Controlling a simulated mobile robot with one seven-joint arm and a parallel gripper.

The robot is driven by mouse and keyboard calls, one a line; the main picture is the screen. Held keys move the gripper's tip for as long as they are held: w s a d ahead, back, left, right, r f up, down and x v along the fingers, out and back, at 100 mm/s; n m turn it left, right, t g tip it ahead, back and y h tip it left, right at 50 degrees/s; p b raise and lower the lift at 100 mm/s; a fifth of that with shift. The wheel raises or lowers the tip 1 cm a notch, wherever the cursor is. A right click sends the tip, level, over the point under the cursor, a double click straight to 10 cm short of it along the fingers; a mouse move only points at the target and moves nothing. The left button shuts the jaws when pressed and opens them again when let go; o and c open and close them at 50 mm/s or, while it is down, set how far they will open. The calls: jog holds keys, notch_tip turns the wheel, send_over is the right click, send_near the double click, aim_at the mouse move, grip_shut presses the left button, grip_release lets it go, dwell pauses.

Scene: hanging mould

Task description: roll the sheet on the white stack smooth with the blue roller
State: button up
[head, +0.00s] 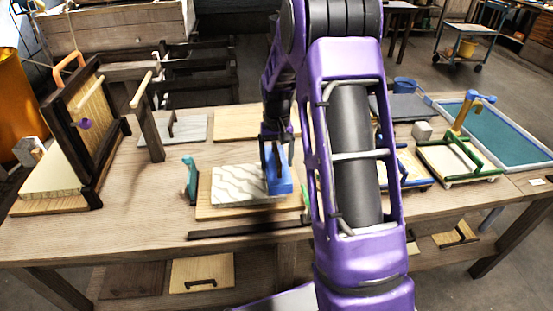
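The white stack (231,199) lies on a wooden board near the middle of the table. The sheet on top (236,182) shows wavy grey bands across its pale surface. The blue roller (280,186) stands at the right end of the stack and appears to touch the sheet there. My gripper (275,152) points down from above, with its dark fingers at the roller's upper part, and looks shut on it. The fingers partly hide the roller's handle, and my purple arm covers the area just right of the stack.
A teal tool (190,181) stands close left of the board. A dark strip (248,230) lies in front. A wooden framed mould (92,125) and a post (148,125) stand left. Green-edged frames (460,160) and a blue-green tray (510,135) are right.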

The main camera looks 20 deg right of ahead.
jog(key=shift+f+b, duration=0.4)
jog(key=shift+f, duration=0.2)
dwell(0.4)
